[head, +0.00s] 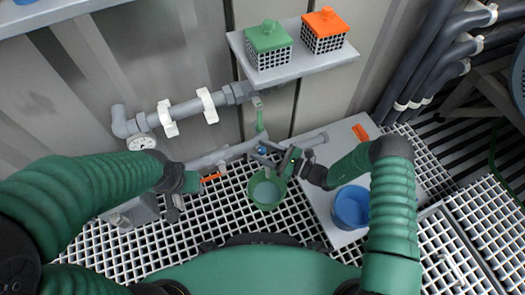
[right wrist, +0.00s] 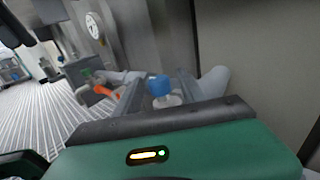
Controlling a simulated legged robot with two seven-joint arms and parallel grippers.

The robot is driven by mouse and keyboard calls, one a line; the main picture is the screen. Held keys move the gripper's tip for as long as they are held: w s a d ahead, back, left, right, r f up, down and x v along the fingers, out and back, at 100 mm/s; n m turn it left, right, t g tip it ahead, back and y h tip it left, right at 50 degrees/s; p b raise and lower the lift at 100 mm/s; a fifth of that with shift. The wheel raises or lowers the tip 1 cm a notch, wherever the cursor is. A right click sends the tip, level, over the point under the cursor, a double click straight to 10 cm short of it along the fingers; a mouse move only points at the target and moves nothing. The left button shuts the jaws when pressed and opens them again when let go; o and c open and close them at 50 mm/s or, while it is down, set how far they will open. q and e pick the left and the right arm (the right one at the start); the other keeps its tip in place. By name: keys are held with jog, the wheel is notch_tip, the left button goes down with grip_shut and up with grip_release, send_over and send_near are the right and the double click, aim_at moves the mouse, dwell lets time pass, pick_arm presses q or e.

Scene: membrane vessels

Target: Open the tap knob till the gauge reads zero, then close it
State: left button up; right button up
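A blue knob (head: 262,150) sits on the lower grey pipe. In the right wrist view the blue knob (right wrist: 158,85) shows between the fingertips, with visible room on both sides. My right gripper (head: 275,156) is open around or just before it; contact cannot be told. The round white gauge (head: 142,141) is at the left end of the upper pipe; it also shows in the right wrist view (right wrist: 94,25). Its reading is too small to tell. My left gripper (head: 184,190) is beside an orange handle (head: 210,177) on the lower pipe; its finger opening is unclear.
A green bucket (head: 266,205) stands below my right gripper. A blue bucket (head: 351,207) stands on a grey plate (head: 343,238) at the right. A shelf (head: 300,66) holds a green-topped basket (head: 268,42) and an orange-topped basket (head: 325,30). Grated floor (head: 110,240) lies below.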

grip_shut()
jog(key=shift+d+r+m+t+h+p, duration=0.1)
jog(key=shift+r+m+t+h+p, duration=0.3)
jog(key=shift+t+p, duration=0.55)
jog(key=shift+f+m+p, duration=0.25)
jog(key=shift+m+p, duration=0.05)
jog(key=shift+p, duration=0.2)
jog(key=shift+f, duration=0.2)
jog(key=shift+o, duration=0.4)
grip_release()
